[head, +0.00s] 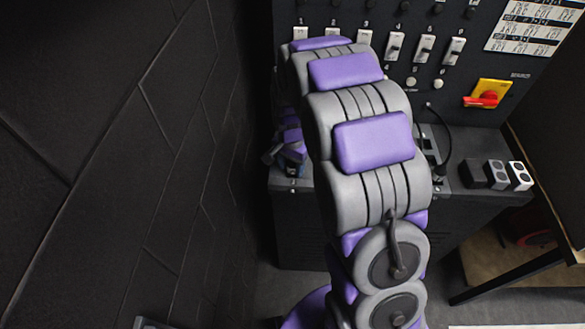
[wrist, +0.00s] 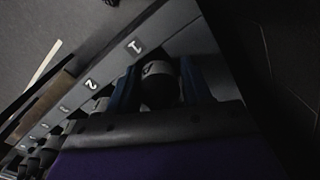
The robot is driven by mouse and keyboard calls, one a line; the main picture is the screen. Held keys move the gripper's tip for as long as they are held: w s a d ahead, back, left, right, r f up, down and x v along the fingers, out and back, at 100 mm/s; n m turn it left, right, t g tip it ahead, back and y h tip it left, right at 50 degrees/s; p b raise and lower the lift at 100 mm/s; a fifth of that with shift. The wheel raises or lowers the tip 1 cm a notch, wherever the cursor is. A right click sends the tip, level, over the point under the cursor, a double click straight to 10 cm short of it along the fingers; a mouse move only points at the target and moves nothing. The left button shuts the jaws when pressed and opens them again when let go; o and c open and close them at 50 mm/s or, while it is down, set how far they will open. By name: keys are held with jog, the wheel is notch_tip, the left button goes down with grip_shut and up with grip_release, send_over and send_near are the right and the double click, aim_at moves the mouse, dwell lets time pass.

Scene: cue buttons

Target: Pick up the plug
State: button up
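In the wrist view a dark, rounded plug (wrist: 158,87) with a pale mark on its top stands at the end of a row, near the label 1. My gripper (wrist: 160,84) has a blue-edged finger on each side of it. Whether the fingers touch the plug is too dark to tell. In the head view my gripper (head: 290,152) is low at the left end of the console ledge, partly behind my arm. The plug cannot be made out there.
A black control panel (head: 455,95) with numbered switches and a red rotary handle (head: 486,98) rises behind the ledge. A black cable (head: 441,125) hangs to the ledge. Small blocks (head: 498,175) stand at right. More dark knobs or plugs (wrist: 48,150) line the numbered strip. A dark wall is at left.

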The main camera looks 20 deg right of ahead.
jog(key=shift+c, duration=0.7)
jog(key=shift+d, duration=0.55)
jog(key=c, duration=0.5)
jog(key=shift+a, duration=0.25)
jog(key=shift+r, duration=0.15)
jog(key=shift+r, duration=0.2)
jog(key=r, duration=0.2)
jog(key=r+p, duration=0.1)
jog(key=shift+s+d+r, duration=0.1)
jog(key=shift+s+d, duration=0.2)
jog(key=shift+d, duration=0.05)
jog(key=s+d, duration=0.3)
jog(key=s+d+p, duration=0.1)
jog(key=s+d, duration=0.2)
jog(key=s, duration=0.1)
jog(key=s+d+r+p, duration=0.1)
jog(key=s+d, duration=0.3)
jog(key=shift+s+d, duration=0.1)
jog(key=shift+s, duration=0.05)
jog(key=shift+r, duration=0.15)
